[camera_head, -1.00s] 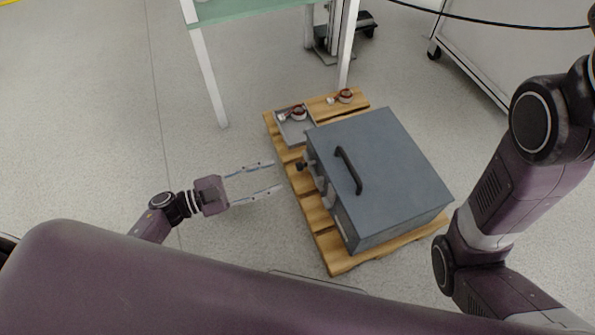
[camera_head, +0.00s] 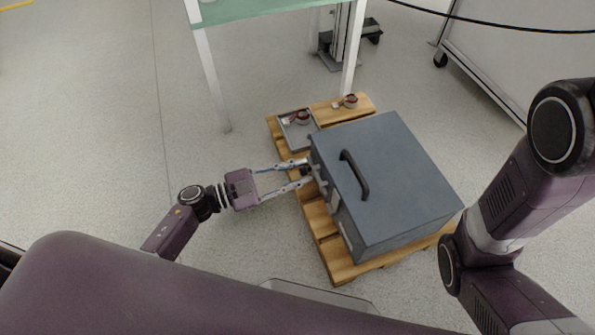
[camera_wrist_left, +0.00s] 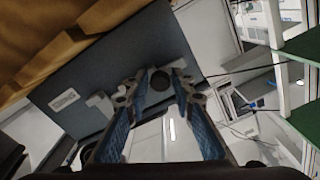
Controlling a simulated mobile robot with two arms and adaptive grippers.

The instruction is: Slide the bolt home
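A blue-grey metal box (camera_head: 405,165) with a black handle (camera_head: 355,175) on its lid stands on a wooden pallet. A light metal bolt fitting (camera_head: 322,183) is on its left side. The bolt's round black knob (camera_wrist_left: 160,80) shows in the left wrist view, between the two fingertips. My left gripper (camera_head: 303,172) is at that side of the box, its fingers on either side of the knob. It is open, with a small gap seeming to show around the knob in the left wrist view (camera_wrist_left: 160,76). My right gripper is outside the views.
The wooden pallet (camera_head: 341,268) also carries a grey tray (camera_head: 297,137) with a small copper-coloured part in it, and a similar part (camera_head: 350,101) beside it. A green-topped table (camera_head: 270,13) stands behind. The floor left of the pallet is clear.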

